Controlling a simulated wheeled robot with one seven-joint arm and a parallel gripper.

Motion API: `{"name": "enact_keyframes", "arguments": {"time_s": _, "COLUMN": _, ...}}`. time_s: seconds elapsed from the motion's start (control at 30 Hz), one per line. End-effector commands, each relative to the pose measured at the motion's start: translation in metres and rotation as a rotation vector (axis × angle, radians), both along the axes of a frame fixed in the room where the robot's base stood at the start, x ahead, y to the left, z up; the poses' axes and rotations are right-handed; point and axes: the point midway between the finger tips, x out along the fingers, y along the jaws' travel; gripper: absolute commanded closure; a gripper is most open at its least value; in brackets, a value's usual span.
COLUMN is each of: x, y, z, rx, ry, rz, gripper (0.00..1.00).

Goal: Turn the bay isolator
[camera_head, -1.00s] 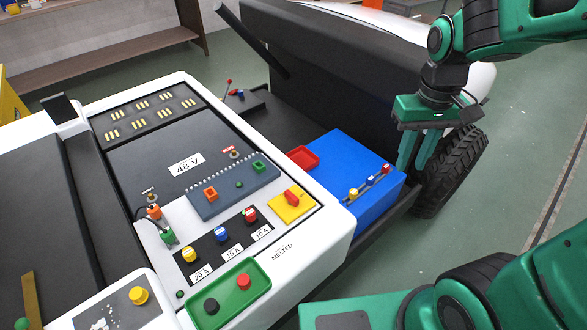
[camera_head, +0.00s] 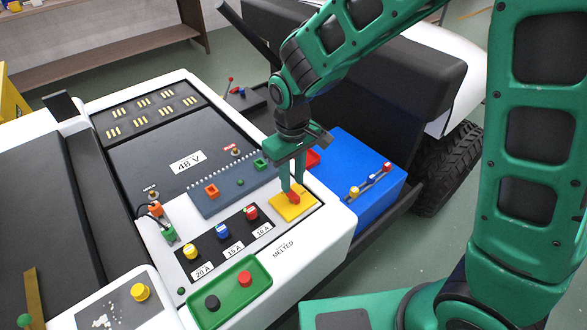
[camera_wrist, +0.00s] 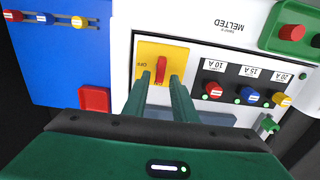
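The bay isolator is a yellow plate (camera_head: 283,210) with a red knob (camera_head: 294,198) at the right end of the white panel. In the wrist view the yellow plate (camera_wrist: 149,49) carries small lettering, OFF at its left side. The red knob (camera_wrist: 161,69) stands upright in that picture. My gripper (camera_head: 292,188) hangs over the isolator, fingers pointing down at the knob. In the wrist view my gripper (camera_wrist: 163,82) is open, with one finger on each side of the knob's near end. Whether the fingers touch the knob cannot be told.
Yellow, blue and red fuses (camera_head: 222,232) sit on a black strip left of the isolator. A green tray (camera_head: 262,274) with black and red buttons is in front. A blue box (camera_head: 383,192) stands to the right. A dark block with terminals (camera_head: 240,184) lies behind.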

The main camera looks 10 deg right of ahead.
Motion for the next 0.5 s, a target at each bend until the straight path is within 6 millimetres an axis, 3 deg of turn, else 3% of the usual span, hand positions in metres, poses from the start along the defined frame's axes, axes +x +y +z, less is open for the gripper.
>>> {"name": "enact_keyframes", "arguments": {"time_s": 0.2, "x": 0.000, "y": -0.001, "z": -0.027, "rx": -0.001, "ry": 0.002, "rz": -0.001, "gripper": 0.75}}
{"name": "enact_keyframes", "arguments": {"time_s": 0.5, "x": 0.000, "y": -0.001, "z": -0.045, "rx": -0.001, "ry": 0.001, "rz": -0.002, "gripper": 0.75}}
